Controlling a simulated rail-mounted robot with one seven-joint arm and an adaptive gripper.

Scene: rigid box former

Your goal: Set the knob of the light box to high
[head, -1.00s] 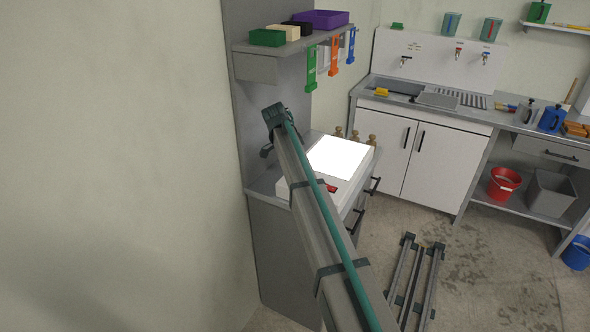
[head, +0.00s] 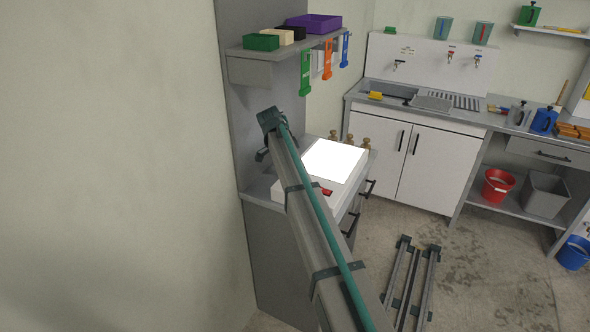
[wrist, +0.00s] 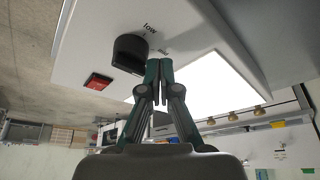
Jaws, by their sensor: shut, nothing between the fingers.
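The light box (head: 340,191) is a white box with a glowing top panel (head: 333,160), on the grey cabinet in the head view. In the wrist view its white housing (wrist: 95,35) carries a black knob (wrist: 130,52). The word "low" is printed by the knob; a second label is partly hidden by the fingers. The knob's exact setting is not clear. My gripper (wrist: 158,66) is shut and empty, its fingertips just right of the knob in the wrist view; I cannot tell if they touch it. In the head view the knob is hidden by my arm.
A red switch (wrist: 98,81) sits on the light box near the knob. Several brass-coloured pegs (head: 350,139) stand behind the box. A shelf (head: 285,48) with small trays and hanging tools is above. A sink counter (head: 430,110) stands to the right.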

